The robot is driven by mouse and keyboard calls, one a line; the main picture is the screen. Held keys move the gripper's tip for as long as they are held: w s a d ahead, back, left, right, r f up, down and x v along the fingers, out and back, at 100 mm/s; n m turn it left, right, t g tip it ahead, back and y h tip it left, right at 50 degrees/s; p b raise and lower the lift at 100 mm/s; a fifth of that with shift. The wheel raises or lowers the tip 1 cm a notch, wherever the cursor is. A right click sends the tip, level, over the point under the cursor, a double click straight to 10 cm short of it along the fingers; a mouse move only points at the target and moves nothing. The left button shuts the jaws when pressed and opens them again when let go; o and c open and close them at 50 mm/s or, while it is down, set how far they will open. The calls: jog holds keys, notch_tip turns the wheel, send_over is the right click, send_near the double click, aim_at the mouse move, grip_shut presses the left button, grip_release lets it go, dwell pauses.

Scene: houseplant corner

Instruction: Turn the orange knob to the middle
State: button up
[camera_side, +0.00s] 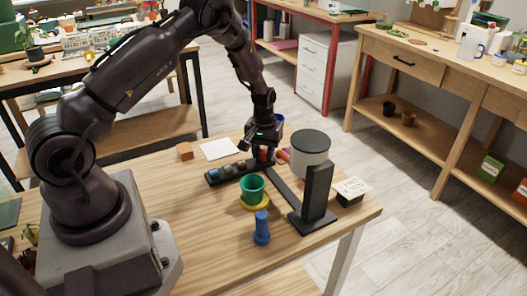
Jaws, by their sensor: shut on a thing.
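A long black panel (230,178) lies on the wooden table with a row of small knobs along it. A blue knob (214,173) is at its near-left end, and a dark reddish knob (241,165) sits further along. The orange knob (263,156) is at the far-right end. My gripper (263,150) points down over that end, shut on the orange knob. Its fingers hide the upper part of the knob. The knob's pointing direction is too small to tell.
Close to the right stand a grey canister with a black lid (311,150) and a black upright stand (317,195). An orange block (184,151) and white sheet (220,148) lie behind.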

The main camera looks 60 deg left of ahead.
aim_at(264, 151)
jog(key=o, duration=0.9)
jog(key=shift+o, duration=0.2)
jog(key=shift+r, duration=0.1)
notch_tip(264, 151, up, 13)
